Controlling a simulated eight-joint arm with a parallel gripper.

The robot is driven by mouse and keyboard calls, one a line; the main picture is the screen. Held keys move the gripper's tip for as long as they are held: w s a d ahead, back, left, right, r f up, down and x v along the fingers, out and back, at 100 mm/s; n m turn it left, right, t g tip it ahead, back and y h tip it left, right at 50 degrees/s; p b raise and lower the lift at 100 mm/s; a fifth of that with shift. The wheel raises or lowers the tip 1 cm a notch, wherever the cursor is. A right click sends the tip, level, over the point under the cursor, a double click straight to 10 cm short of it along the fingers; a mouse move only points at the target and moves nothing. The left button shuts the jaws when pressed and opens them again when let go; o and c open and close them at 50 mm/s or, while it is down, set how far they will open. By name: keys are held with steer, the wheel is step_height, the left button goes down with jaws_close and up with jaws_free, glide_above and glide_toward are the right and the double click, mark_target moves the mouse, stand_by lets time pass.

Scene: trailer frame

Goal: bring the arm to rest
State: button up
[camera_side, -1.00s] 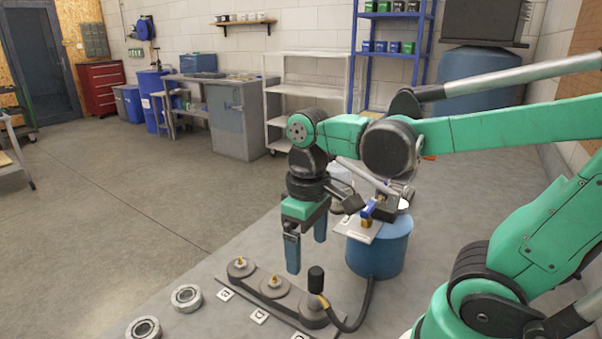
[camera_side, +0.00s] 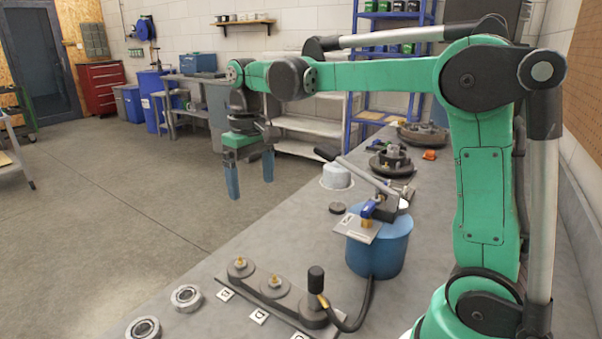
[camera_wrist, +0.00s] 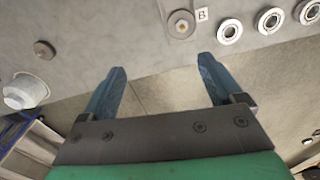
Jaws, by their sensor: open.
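My gripper (camera_side: 252,178) is open and empty, with its two blue fingers apart and pointing down. In the side view it hangs in the air at the left of the bench, above the level of the bench top. In the wrist view the gripper (camera_wrist: 160,85) shows both fingers spread, with floor and the bench edge between and beyond them. My arm is raised, with its forearm nearly level.
The floor (camera_side: 110,220) at left is clear.

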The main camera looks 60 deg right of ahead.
stand_by(0.3)
steer(key=s+a+f+n+t, duration=0.1)
steer(key=s+a+f+t, duration=0.3)
steer(key=s+t, duration=0.3)
steer(key=shift+s+a+f, duration=0.2)
steer(key=shift+s+a, duration=0.2)
steer(key=shift+s, duration=0.8)
